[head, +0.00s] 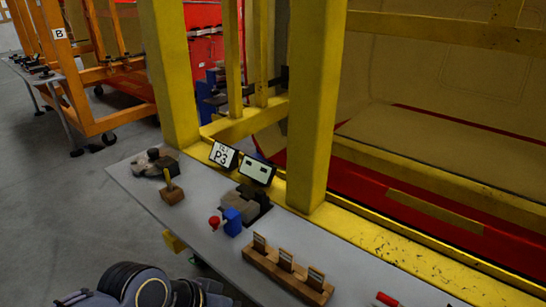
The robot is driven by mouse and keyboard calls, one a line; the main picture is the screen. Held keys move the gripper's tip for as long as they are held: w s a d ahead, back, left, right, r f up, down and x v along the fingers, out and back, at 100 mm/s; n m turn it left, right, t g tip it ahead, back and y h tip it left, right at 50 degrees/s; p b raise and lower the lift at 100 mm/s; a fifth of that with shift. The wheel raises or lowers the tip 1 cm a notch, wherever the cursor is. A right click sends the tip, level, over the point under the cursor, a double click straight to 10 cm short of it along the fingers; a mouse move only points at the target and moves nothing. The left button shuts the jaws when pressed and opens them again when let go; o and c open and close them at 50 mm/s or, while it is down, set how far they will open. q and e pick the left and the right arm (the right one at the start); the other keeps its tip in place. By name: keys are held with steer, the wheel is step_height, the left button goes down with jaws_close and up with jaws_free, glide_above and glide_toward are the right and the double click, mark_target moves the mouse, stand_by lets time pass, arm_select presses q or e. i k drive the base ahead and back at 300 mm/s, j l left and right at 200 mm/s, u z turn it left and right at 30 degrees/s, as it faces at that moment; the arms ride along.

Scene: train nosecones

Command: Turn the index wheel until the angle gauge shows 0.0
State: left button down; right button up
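A dark part of my own arm shows at the bottom left, below the bench edge. No gripper fingers of mine can be made out.
A red knob (214,222), a blue block (232,222), a wooden rack (286,271) and a wooden block with a handle (172,194) are on the bench. A yellow post (316,105) rises behind.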

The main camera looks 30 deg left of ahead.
mark_target(146, 163)
steer(key=u, duration=1.75)
steer(key=z, duration=0.9)
steer(key=k+z, duration=0.1)
steer(key=z, duration=0.8)
steer(key=k+z, duration=0.1)
steer(key=z, duration=0.8)
steer(key=j+u, duration=0.15)
steer(key=j, duration=0.4)
steer(key=k+j+u, duration=0.15)
steer(key=j, duration=0.45)
steer(key=j+u, duration=0.15)
steer(key=j, duration=0.4)
steer(key=i+j+u, duration=0.1)
steer(key=j, duration=0.5)
steer(key=j+u, duration=0.15)
steer(key=j, duration=0.4)
steer(key=i+j+u, duration=0.15)
steer(key=j, duration=0.45)
steer(key=i+j+u, duration=0.15)
steer(key=j, duration=0.4)
